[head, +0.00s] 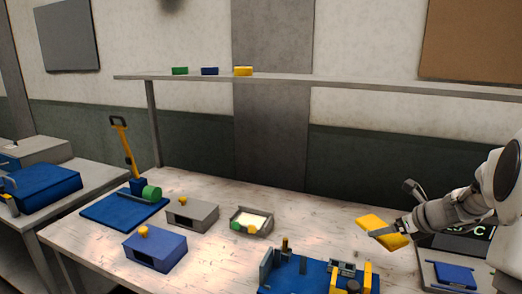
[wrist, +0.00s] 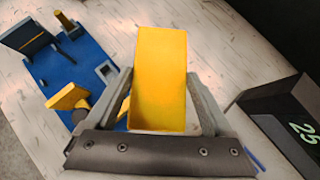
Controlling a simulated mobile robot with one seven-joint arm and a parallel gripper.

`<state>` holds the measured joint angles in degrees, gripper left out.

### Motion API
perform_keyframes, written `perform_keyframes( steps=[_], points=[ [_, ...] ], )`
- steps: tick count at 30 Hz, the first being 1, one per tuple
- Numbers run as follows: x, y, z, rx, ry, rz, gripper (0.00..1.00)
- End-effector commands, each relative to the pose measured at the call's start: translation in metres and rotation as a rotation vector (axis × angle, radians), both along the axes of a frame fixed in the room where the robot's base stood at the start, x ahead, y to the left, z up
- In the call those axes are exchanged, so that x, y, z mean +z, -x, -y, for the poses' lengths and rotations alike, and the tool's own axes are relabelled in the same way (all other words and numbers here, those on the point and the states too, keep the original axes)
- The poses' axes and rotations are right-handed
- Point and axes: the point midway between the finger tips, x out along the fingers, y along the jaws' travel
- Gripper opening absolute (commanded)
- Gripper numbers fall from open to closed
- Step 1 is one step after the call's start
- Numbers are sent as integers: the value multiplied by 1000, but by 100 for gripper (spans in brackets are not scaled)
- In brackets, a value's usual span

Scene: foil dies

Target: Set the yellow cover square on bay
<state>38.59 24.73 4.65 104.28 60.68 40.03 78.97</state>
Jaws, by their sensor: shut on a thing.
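The yellow cover (head: 375,226) is a flat block held tilted above the right part of the bench. My gripper (head: 388,233) is shut on it. In the wrist view the cover (wrist: 160,75) stands between the two grey fingers of my gripper (wrist: 160,100). A blue fixture (head: 312,277) with upright plates, a post and yellow parts lies on the bench, left of and nearer than the cover. In the wrist view the fixture (wrist: 62,76) shows a small square socket. The cover hides part of it. I cannot tell which part is the bay.
A black display unit (wrist: 285,125) stands right of the cover. A grey box (head: 192,214), a blue box (head: 155,250), a small tray (head: 251,222) and a blue-based press (head: 122,207) stand left. A shelf (head: 330,85) holds small coloured blocks. The bench behind the fixture is clear.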

Motion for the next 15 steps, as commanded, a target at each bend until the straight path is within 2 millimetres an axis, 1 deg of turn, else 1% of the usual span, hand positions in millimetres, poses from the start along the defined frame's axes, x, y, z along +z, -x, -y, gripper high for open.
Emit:
perform_keyframes(
  steps=[1, 5, 6, 9, 12, 15],
  points=[
    [8, -3, -25, 5, 1, 0, 19],
    [18, -4, -80, -12, 0, -1, 19],
    [20, -2, -98, -18, 0, 0, 19],
    [22, 8, -136, -35, 0, -1, 19],
    [22, 21, -166, -49, 1, -2, 19],
    [20, 32, -185, -60, 0, -2, 19]
  ],
)
